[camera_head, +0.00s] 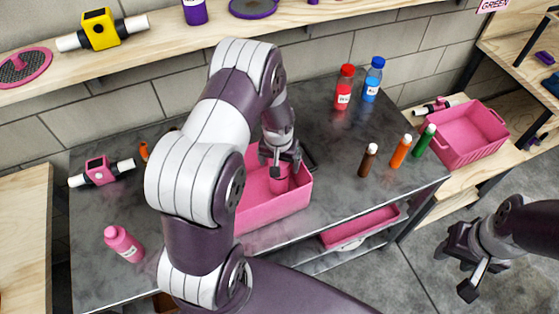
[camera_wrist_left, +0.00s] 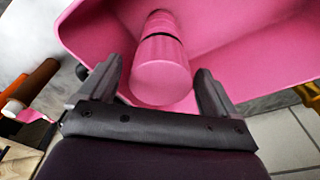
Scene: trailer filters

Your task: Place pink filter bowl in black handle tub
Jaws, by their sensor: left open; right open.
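The pink filter bowl (camera_head: 278,181), a pink cylinder with a dark ring, is inside the pink tub (camera_head: 275,213) on the grey table. A black part at the tub's back right edge (camera_head: 309,157) looks like its handle. My left gripper (camera_head: 281,163) is over the tub, pointing down at the bowl. In the left wrist view, the bowl (camera_wrist_left: 160,67) is between the open fingers (camera_wrist_left: 155,90), with gaps on both sides, and the tub wall (camera_wrist_left: 240,25) is behind it. My arm hides the tub's left part. My right gripper (camera_head: 456,273) is open and empty over the floor.
Red (camera_head: 344,88) and blue (camera_head: 373,80) bottles stand behind the tub; brown (camera_head: 368,161), orange (camera_head: 400,152) and green (camera_head: 424,141) tubes stand right of it. A pink bottle (camera_head: 122,243) and pink filter head (camera_head: 101,171) are left. Another pink tub (camera_head: 465,140) is far right.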

